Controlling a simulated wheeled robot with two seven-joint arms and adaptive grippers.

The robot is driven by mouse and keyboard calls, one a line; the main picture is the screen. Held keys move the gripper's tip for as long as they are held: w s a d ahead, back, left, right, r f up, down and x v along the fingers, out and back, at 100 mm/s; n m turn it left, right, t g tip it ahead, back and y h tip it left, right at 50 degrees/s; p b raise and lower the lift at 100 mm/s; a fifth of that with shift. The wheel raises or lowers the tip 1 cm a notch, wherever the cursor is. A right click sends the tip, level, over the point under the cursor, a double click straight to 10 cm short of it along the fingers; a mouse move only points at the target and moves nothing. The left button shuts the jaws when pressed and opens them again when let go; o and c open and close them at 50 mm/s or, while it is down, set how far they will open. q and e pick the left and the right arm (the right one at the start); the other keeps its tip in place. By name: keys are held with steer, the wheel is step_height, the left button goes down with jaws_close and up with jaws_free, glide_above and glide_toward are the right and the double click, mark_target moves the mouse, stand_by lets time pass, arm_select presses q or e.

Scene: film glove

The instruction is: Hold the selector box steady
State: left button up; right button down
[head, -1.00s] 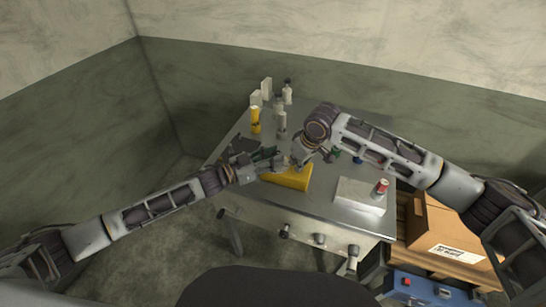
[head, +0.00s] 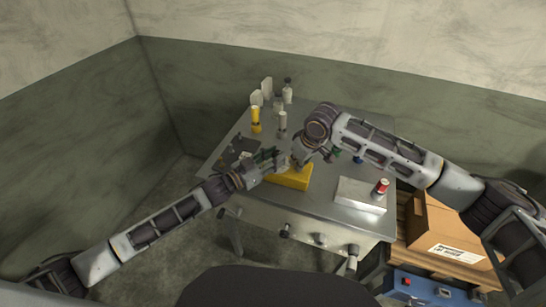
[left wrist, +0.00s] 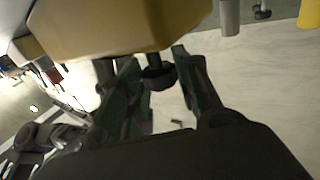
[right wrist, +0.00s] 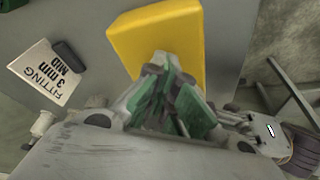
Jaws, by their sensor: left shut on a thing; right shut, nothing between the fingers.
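The yellow selector box (head: 290,178) lies near the middle of the metal table's front side. It also fills the top of the left wrist view (left wrist: 100,30). My left gripper (head: 280,160) is at the box's back left side. In the left wrist view its fingers (left wrist: 160,68) are shut on a dark round knob (left wrist: 158,78) by the box; how the knob joins the box is hard to tell. My right gripper (head: 297,160) is shut and empty, just behind the box. In the right wrist view its closed fingertips (right wrist: 172,72) overlap the box's edge (right wrist: 160,30); contact is unclear.
A yellow bottle (head: 255,122) and pale bottles (head: 287,92) stand at the back left. A label card (right wrist: 48,72) lies by the box. A cardboard box (head: 445,225) is beside the table.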

arm_select(q)
steer(key=shift+s+d+r+n+t+y, duration=0.1)
steer(key=shift+s+d+n+t+y, duration=0.15)
steer(key=shift+n+t+y, duration=0.35)
steer(key=shift+s+d+r+n+t+y, duration=0.1)
steer(key=shift+d+n+t+y, duration=0.25)
steer(key=shift+n+t+y, duration=0.85)
steer(key=shift+n+y, duration=0.4)
steer(key=shift+y, duration=0.4)
steer(key=shift+w+n+t+y, duration=0.1)
steer(key=shift+n+t+y, duration=0.5)
steer(key=shift+y, duration=0.4)
steer(key=shift+a+f+y, duration=0.15)
steer(key=shift+a+y, duration=0.1)
steer(key=shift+y, duration=0.05)
steer(key=o, duration=1)
steer(key=shift+a+f, duration=0.1)
steer(key=shift+v, duration=4)
